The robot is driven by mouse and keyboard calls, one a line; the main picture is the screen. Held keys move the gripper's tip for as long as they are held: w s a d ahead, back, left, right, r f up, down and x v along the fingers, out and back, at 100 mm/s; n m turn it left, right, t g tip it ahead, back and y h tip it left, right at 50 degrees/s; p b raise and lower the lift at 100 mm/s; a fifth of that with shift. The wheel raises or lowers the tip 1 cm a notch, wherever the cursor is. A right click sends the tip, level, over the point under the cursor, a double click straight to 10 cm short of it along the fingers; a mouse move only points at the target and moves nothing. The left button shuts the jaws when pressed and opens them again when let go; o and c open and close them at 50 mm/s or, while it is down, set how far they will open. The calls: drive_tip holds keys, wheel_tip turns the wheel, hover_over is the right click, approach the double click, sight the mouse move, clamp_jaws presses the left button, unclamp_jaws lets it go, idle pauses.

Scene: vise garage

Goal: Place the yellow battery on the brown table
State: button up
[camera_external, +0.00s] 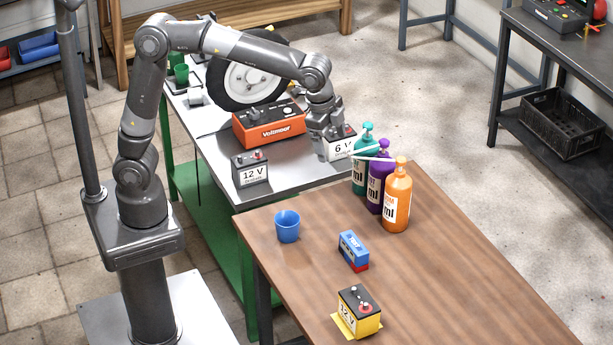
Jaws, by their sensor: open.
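The yellow battery (368,325) has a black top and a 12 V label. It stands upright on the brown table (450,290), near the front edge of the picture, with a yellow patch showing under its left side. My gripper (335,150) is open and points down over the grey-topped green bench, far behind the yellow battery. It is at the left side of a white-labelled 6 V battery (345,144). The fingers partly hide this battery, and I cannot tell whether they touch it.
The bench holds a 12 V battery (249,169), an orange Voltmeter box (268,128) and a wheel (248,83). The table's right side is clear.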

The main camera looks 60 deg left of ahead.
drive_tip(key=s+a+r+n+t, duration=0.1)
drive_tip(key=s+a+n, duration=0.2)
drive_tip(key=a, duration=0.7)
drive_tip(key=s+a+r+n+t, duration=0.15)
drive_tip(key=s+a, duration=0.25)
drive_tip(key=a, duration=0.6)
drive_tip(key=s+a+f+n, duration=0.3)
drive_tip(key=s+a, duration=0.3)
drive_tip(key=s+a+f+n, duration=0.2)
drive_tip(key=s+a+n, duration=0.2)
drive_tip(key=s+a, duration=0.2)
drive_tip(key=shift+s+a+f+t+y, duration=0.3)
drive_tip(key=shift+s+a+f+t, duration=0.05)
drive_tip(key=shift+a+f, duration=0.05)
